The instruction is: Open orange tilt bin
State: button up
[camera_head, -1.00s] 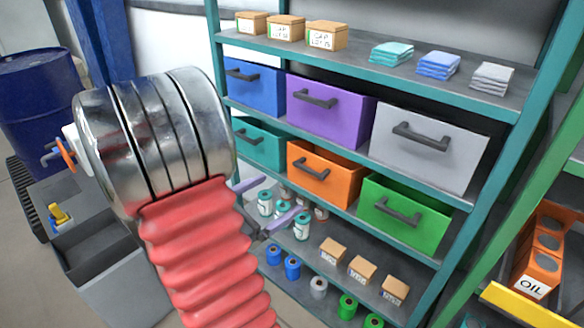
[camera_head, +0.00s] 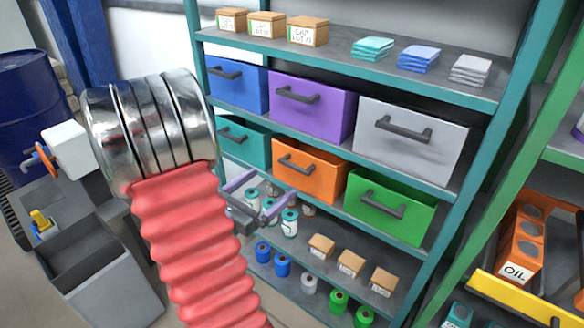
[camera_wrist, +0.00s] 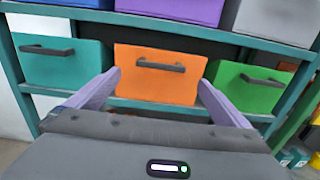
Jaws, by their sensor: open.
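The orange tilt bin (camera_head: 308,174) sits in the middle of the lower bin row on the teal shelf. It has a dark bar handle (camera_head: 297,165) across its front. In the wrist view the orange bin (camera_wrist: 155,85) is straight ahead, with its handle (camera_wrist: 160,65) level near its top. My gripper (camera_head: 260,195) is open and empty, in front of the shelf and a little below and left of the orange bin. In the wrist view its two purple fingers (camera_wrist: 158,90) stand wide apart, one on each side of the bin's front, apart from the handle.
A teal bin (camera_head: 243,142) is left of the orange bin and a green bin (camera_head: 390,207) right. Blue (camera_head: 238,88), purple (camera_head: 312,106) and grey (camera_head: 412,138) bins sit above. Bottles, spools and small boxes (camera_head: 350,263) fill the shelf below.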

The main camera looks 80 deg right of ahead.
aim_at(292, 167)
jog(key=x, duration=1.1)
jog(key=shift+s+d, duration=0.15)
jog(key=shift+d, duration=0.1)
